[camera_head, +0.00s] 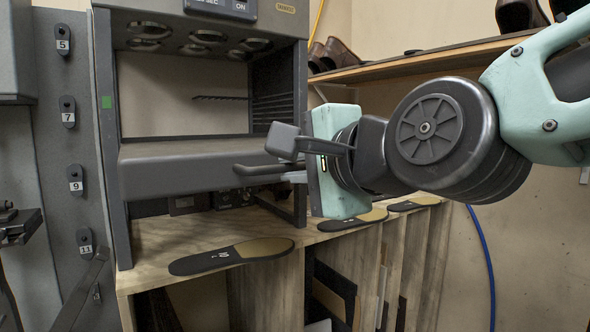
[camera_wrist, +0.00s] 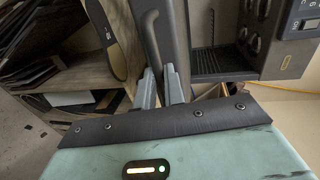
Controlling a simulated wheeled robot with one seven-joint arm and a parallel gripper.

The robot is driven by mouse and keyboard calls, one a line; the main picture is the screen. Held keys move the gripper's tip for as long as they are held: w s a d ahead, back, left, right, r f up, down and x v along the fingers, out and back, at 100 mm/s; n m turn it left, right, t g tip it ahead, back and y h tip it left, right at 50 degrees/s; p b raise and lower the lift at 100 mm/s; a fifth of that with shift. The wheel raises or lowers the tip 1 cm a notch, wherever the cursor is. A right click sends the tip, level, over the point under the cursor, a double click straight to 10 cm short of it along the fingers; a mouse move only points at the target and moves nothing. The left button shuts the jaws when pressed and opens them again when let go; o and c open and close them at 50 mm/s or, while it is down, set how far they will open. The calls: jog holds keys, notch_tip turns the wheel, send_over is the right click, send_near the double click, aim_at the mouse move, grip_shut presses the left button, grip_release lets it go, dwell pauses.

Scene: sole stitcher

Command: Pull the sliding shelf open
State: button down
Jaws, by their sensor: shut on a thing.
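The sliding shelf (camera_head: 195,165) is a grey slab across the lower part of the machine's open frame, its front standing at the frame's front posts. Its dark bar handle (camera_head: 258,168) sticks out at the right end of the shelf front. My gripper (camera_head: 290,176) comes in from the right and is shut on this handle. In the wrist view, the two grey fingers of my gripper (camera_wrist: 160,88) stand either side of the lower end of the handle (camera_wrist: 151,38). The shelf front (camera_wrist: 174,25) runs just behind it. The exact finger contact is partly hidden.
Insoles lie on the wooden bench below, one dark and tan insole (camera_head: 230,256) in front. A wall shelf (camera_head: 420,62) with shoes is behind my arm. Numbered hooks line the panel (camera_head: 75,150) at left. Upright sheets stand under the bench. Space right of the bench is clear.

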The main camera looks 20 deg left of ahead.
jog(key=c, duration=1.5)
grip_release()
jog(key=p+v, duration=0.1)
jog(key=v, duration=1.1)
